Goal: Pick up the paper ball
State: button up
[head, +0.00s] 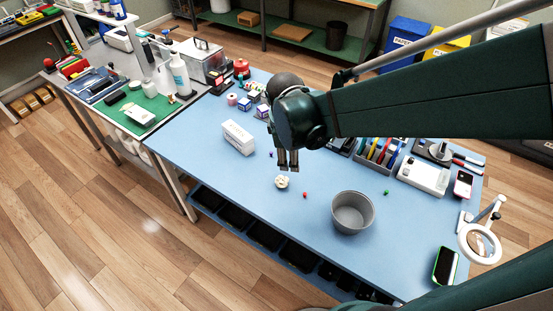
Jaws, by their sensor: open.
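The paper ball (282,182) is a small, crumpled, cream-white lump on the blue workbench (310,250), left of the grey bin. My gripper (288,168) points down just above and slightly behind the ball in the head view. Its two dark fingers look a little apart with nothing between them. I cannot tell the exact height of the fingertips over the ball. My arm comes in from the right and hides part of the bench behind the gripper.
A grey bin (353,212) stands to the right. A white box (238,138) lies to the left. A small red ball (305,195) and a green one (386,192) are on the bench. A phone (445,265) and a ring magnifier (480,243) are at the right. The front left is clear.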

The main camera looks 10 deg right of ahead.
aim_at(282, 178)
jog(key=w+a+f+n, duration=0.1)
jog(key=f+n, duration=0.1)
jog(key=f, duration=0.1)
jog(key=w+a+f+n+g, duration=0.1)
jog(key=f, duration=0.2)
jog(key=w+a+f+n+h, duration=0.1)
jog(key=f+n, duration=0.1)
jog(key=f, duration=0.1)
jog(key=shift+w+f+n+g, duration=0.3)
jog(key=shift+w+g, duration=0.05)
jog(key=shift+g, duration=0.05)
jog(key=shift+w+a+f+n+h, duration=0.1)
jog(key=shift+a+f+n+h, duration=0.1)
jog(key=shift+f, duration=0.2)
jog(key=shift+w+a+f+n+h, duration=0.1)
jog(key=shift+f+n, duration=0.1)
jog(key=shift+f, duration=0.2)
jog(key=shift+s, duration=0.1)
jog(key=shift+b+x, duration=0.35)
jog(key=shift+x, duration=0.95)
jog(key=shift+d+f, duration=0.1)
jog(key=shift+f, duration=0.05)
jog(key=shift+b+x, duration=0.5)
jog(key=shift+x, duration=1.95)
jog(key=shift+c, duration=0.4)
jog(key=c, duration=0.5)
